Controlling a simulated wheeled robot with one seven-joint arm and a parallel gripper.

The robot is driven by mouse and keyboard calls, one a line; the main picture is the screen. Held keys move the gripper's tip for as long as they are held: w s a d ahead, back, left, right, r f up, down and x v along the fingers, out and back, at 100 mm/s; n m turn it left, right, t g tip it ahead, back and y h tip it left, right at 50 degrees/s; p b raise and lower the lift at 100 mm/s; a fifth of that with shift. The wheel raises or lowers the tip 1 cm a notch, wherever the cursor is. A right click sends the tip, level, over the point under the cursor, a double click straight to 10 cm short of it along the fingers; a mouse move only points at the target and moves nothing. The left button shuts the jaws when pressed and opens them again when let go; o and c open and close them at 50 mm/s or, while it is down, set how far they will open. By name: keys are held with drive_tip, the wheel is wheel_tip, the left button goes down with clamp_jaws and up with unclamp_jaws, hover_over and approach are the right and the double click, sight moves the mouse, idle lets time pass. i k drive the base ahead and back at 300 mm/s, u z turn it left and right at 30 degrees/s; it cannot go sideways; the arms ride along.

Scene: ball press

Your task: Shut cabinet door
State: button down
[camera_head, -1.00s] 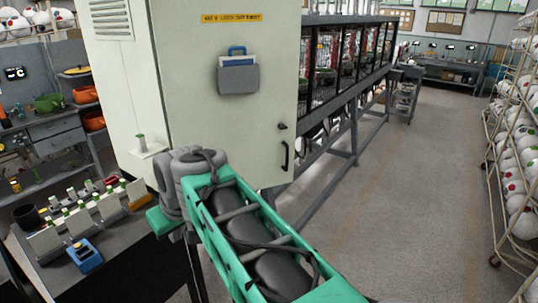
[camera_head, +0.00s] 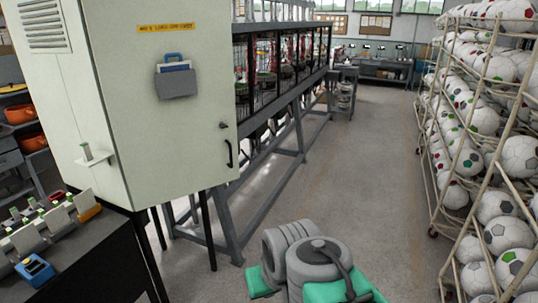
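The cabinet (camera_head: 100,125) is a pale grey-green metal box on dark legs at the left. Its door (camera_head: 185,125) faces me, with a yellow label strip, a grey document pocket and a black handle (camera_head: 229,153) near its lower right edge. I see no gap at the door's edges from here, but cannot tell for sure whether it is fully shut. Only a grey and green part of my arm shows at the bottom centre, apart from the cabinet and right of the door. My gripper is out of view.
A dark bench (camera_head: 85,262) with a small blue box (camera_head: 35,270) stands at lower left. A frame of wire cages (camera_head: 285,75) runs back behind the cabinet. A tall rack of balls (camera_head: 480,150) fills the right. The floor (camera_head: 345,160) between is clear.

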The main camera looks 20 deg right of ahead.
sight(170, 143)
drive_tip(key=z, duration=0.35)
drive_tip(key=i, duration=0.8)
drive_tip(key=u, duration=0.55)
drive_tip(key=i, duration=0.7)
drive_tip(key=u, duration=0.7)
